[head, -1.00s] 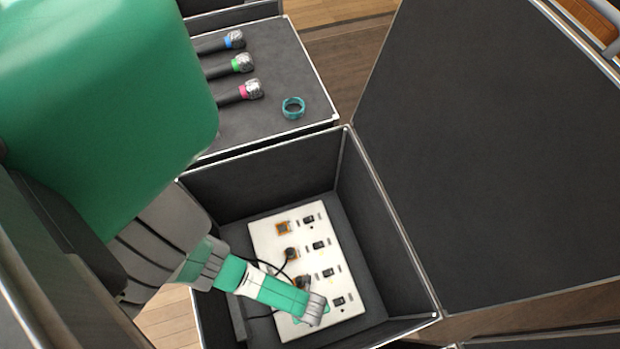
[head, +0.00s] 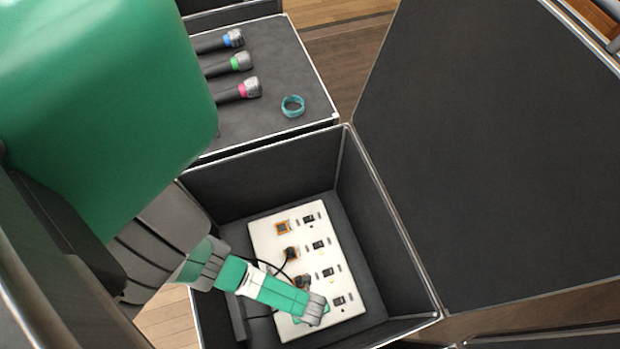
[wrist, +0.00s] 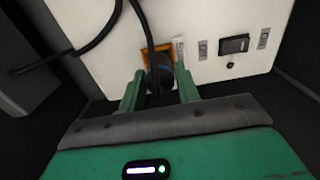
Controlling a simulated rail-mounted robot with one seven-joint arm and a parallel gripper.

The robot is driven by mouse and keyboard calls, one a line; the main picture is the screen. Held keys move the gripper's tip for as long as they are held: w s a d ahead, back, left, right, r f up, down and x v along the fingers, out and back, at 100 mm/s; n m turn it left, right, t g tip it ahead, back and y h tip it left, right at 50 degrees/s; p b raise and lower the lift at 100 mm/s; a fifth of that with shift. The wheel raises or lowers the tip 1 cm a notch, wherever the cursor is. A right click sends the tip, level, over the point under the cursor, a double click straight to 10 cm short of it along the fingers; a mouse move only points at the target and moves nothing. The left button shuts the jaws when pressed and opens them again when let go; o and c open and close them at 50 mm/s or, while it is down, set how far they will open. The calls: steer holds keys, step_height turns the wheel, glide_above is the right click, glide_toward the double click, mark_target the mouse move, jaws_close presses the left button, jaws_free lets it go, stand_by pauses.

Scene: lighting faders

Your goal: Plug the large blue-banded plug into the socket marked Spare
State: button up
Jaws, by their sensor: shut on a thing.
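My gripper (wrist: 160,88) is shut on a dark plug with a blue band (wrist: 162,74), which sits between its two green fingers in the wrist view. The plug is right at an orange-framed socket (wrist: 148,52) on the white panel and covers much of it. I cannot tell how deep the plug sits. A label beside this socket is too oblique to read surely. In the head view my gripper (head: 312,311) is over the panel's near end, hiding the plug and this socket.
The white panel (head: 263,241) lies in a deep black case (head: 388,215) with high walls. Its far orange-framed socket (head: 282,228) is empty; two others hold dark plugs (head: 291,253). Black cables (wrist: 95,42) loop close to my gripper. Microphones (head: 240,90) and a teal ring (head: 293,106) lie on another case.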

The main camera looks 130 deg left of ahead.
steer(key=shift+f, duration=0.2)
steer(key=shift+s+f, duration=0.1)
jaws_close()
steer(key=o, duration=1.2)
jaws_free()
steer(key=shift+c, duration=0.2)
steer(key=shift+r+p, duration=1.8)
steer(key=shift+r, duration=2.1)
